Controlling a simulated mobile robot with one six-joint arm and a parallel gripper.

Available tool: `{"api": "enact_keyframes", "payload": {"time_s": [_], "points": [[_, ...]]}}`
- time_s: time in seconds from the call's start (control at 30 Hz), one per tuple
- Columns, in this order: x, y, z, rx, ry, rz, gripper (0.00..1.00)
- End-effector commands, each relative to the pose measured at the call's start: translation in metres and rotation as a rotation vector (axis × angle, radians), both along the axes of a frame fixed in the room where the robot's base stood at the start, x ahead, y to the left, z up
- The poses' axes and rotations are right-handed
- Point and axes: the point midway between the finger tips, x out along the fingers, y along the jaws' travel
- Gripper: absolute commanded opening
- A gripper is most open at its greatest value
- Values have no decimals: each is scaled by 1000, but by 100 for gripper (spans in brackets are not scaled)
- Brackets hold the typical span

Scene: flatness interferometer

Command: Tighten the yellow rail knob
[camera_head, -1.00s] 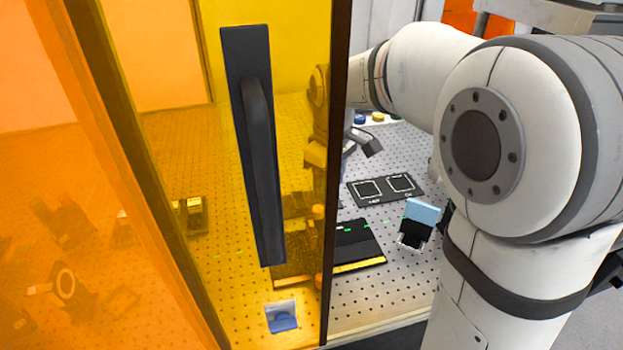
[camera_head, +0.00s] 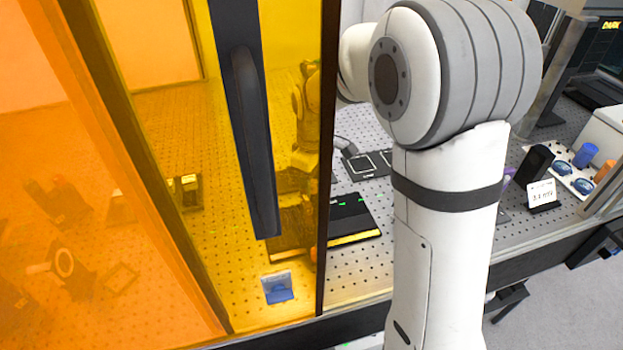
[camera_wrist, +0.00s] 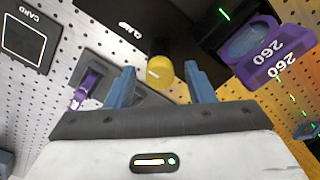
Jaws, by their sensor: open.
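The yellow rail knob (camera_wrist: 158,68) shows in the wrist view as a round yellow cap with a pale mark on top. It sits beside a black plate with upside-down white lettering (camera_wrist: 112,18). My gripper (camera_wrist: 159,80) is open, with one blue finger to the left of the knob and one to the right. Gaps show on both sides; I cannot tell how far the fingertips are above it. In the head view the knob cannot be made out, and my arm's far end is behind the yellow-tinted panel (camera_head: 285,60).
A purple block marked 260 (camera_wrist: 272,52) stands right of the gripper in the wrist view. A purple clip (camera_wrist: 88,92) lies left, near a card outline (camera_wrist: 24,40). In the head view, a black door handle (camera_head: 250,130) and a blue item (camera_head: 278,288) stand left of my arm.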

Motion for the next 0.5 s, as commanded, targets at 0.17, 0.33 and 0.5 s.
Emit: {"api": "enact_keyframes", "payload": {"time_s": [0.17, 0.33, 0.5], "points": [[0, 0, 0, 0, 0, 0, 45], [0, 0, 0, 0, 0, 1, 31], [0, 1, 0, 0, 0, 1, 17]]}}
